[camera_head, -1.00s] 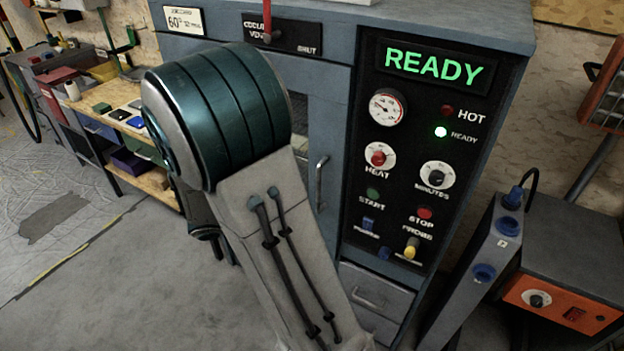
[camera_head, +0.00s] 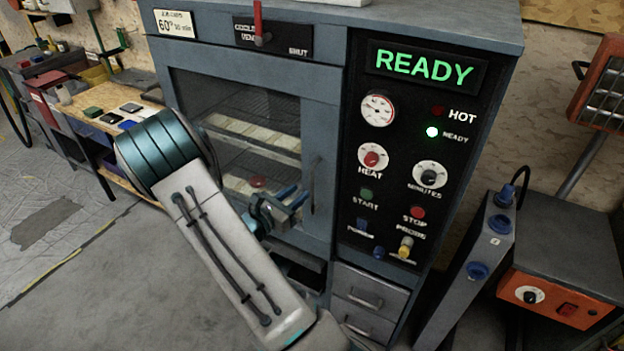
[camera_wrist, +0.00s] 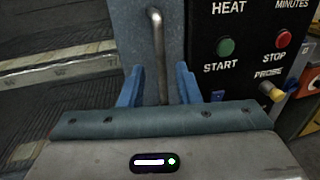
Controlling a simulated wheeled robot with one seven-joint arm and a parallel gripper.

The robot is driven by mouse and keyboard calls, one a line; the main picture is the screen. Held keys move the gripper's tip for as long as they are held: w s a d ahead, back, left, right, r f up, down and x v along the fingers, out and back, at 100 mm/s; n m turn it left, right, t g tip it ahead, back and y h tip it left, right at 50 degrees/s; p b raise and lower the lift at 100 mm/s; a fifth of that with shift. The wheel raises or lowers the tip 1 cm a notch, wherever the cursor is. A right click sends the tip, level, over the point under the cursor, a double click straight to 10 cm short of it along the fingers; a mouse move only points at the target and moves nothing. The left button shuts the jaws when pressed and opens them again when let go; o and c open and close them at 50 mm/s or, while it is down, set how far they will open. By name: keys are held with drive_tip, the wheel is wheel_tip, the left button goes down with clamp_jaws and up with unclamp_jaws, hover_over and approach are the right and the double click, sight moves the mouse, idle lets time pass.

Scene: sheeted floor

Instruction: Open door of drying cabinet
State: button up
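The drying cabinet (camera_head: 335,60) is grey-blue, and its windowed door (camera_head: 188,72) looks closed. Pale items on racks show through the glass. The vertical metal bar handle (camera_head: 314,187) is on the door's right side. My gripper (camera_head: 290,203) is in front of the door's lower right, just left of the handle in the head view. In the wrist view the handle (camera_wrist: 157,50) runs down between the two blue fingers of my gripper (camera_wrist: 158,88). The fingers are open, with gaps on both sides of the bar. The handle's lower end is hidden behind the gripper body.
The control panel (camera_head: 395,235) right of the door shows READY. A red lever (camera_head: 258,22) hangs above the door by a sign reading SHUT. Drawers (camera_head: 362,298) are below the panel. An orange-fronted box (camera_head: 552,298) stands at right. Floor (camera_head: 60,250) at left is clear.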

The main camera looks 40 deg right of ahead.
drive_tip(key=w+d+p, duration=0.1)
drive_tip(key=d, duration=0.5)
drive_tip(key=shift+w+d, duration=0.2)
drive_tip(key=shift+d, duration=0.2)
clamp_jaws()
